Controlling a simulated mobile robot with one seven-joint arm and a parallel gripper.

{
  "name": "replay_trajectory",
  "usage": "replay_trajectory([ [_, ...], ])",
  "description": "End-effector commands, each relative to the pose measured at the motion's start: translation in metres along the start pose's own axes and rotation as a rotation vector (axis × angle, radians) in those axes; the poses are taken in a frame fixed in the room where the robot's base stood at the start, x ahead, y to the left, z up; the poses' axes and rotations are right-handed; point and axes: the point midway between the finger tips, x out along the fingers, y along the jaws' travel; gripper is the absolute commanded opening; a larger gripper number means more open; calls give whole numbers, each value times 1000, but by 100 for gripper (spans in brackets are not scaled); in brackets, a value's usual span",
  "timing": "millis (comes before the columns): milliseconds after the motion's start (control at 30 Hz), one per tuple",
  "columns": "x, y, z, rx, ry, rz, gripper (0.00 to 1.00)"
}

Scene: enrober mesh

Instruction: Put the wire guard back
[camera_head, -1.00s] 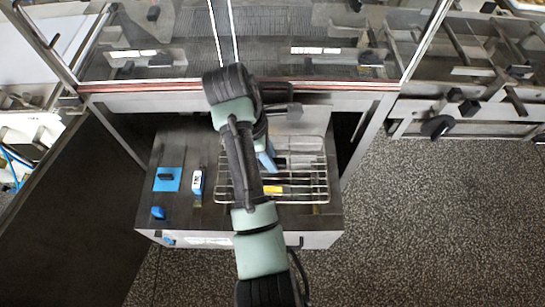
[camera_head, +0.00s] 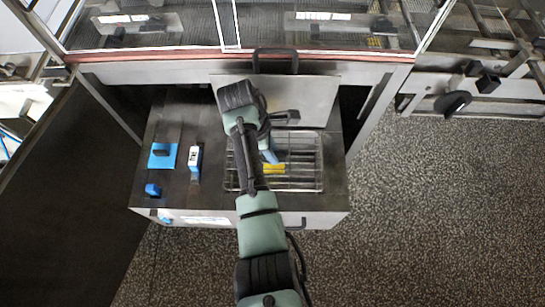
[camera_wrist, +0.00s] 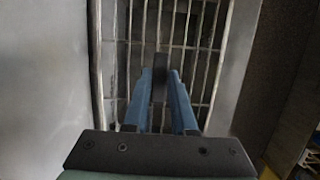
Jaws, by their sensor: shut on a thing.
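The wire guard (camera_head: 305,165) is a rectangular rack of thin metal bars. It lies roughly level over the dark top of the steel unit below the window; I cannot tell whether it touches that top. Its bars also fill the middle of the wrist view (camera_wrist: 187,35). My gripper (camera_head: 270,157) has blue fingers and is over the guard's middle. In the wrist view the fingers (camera_wrist: 160,80) close around a dark upright tab. My arm hides part of the guard's left side.
A steel panel with a black handle (camera_head: 275,55) stands right behind the guard. A blue pad (camera_head: 162,163), a white-and-blue device (camera_head: 195,160) and a blue item (camera_head: 153,190) lie left of it. The floor at the right (camera_head: 430,200) is clear.

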Motion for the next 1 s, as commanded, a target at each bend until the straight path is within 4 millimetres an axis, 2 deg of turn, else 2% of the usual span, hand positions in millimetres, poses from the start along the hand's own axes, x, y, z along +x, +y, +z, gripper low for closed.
replay_trajectory([
  [200, 29, 0, -8, 0, -1, -2, 0],
  [300, 36, 0, -10, 0, 0, 0, 0],
  [700, 41, 1, -11, 1, 0, 2, 0],
  [733, 41, 0, -11, 1, 0, 1, 28],
  [800, 40, 0, -11, 0, 0, 1, 41],
  [900, 40, 0, -11, 0, 0, 1, 54],
  [1000, 40, 0, -11, 0, 0, 0, 54],
])
